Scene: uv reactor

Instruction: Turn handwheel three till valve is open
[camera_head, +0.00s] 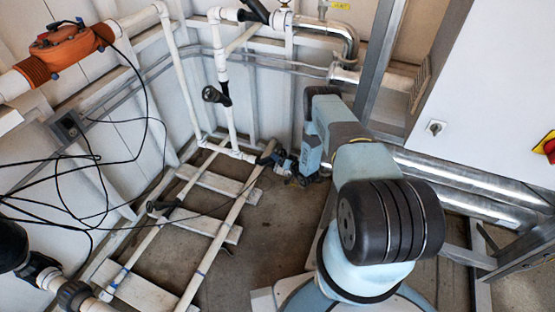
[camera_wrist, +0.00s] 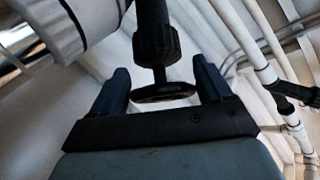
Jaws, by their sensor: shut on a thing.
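A black handwheel (camera_wrist: 163,92) with a ribbed black hub and stem sits between the two dark blue fingers of my gripper (camera_wrist: 162,78) in the wrist view. The fingers are shut on the wheel's rim from both sides. In the head view my gripper (camera_head: 270,160) is low in the back corner, at the end of a white pipe near the floor. The wheel is mostly hidden there by the gripper. I see no number on it, and cannot tell how far the valve is turned.
Other black handles show on the white pipes, one on the upright pipe (camera_head: 212,94) and one on the floor pipes (camera_head: 163,208). An orange device (camera_head: 65,48) with hanging black cables is at the left. A white cabinet (camera_head: 480,90) and metal pipes (camera_head: 470,185) are at the right.

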